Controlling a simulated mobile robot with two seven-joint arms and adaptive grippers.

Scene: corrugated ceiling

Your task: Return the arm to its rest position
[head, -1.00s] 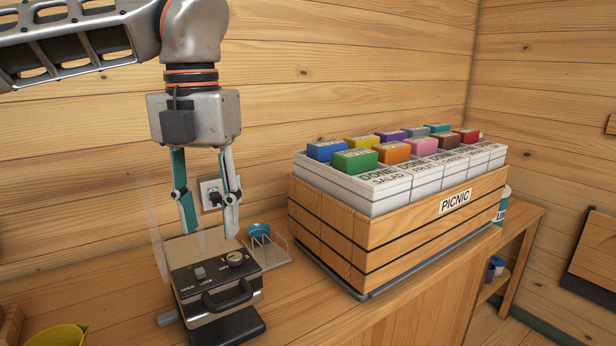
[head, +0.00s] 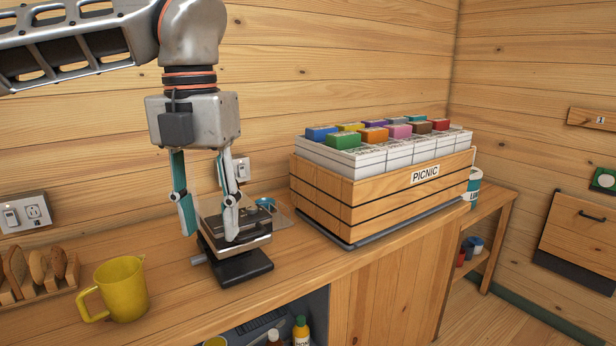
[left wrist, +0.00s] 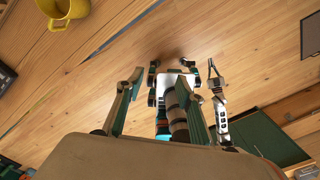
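My left arm comes in from the upper left of the head view, and its gripper (head: 211,236) hangs fingers down. The two fingers are apart with nothing between them. They overlap a small dark and silver appliance (head: 232,262) on the counter, hiding part of it; I cannot tell whether they touch it. In the left wrist view the same gripper (left wrist: 160,105) shows two spread teal-lined fingers. Parts of my own body show beyond them. A small claw-like part (left wrist: 216,76) there may be my right gripper, but its state is unclear.
On the counter (head: 290,270) stand a yellow mug (head: 122,290) and a toast rack (head: 45,285). A wooden PICNIC crate (head: 385,195) holding white boxes with coloured tops stands right of the gripper. The wooden wall (head: 330,60) is behind. Bottles (head: 301,330) stand below the counter.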

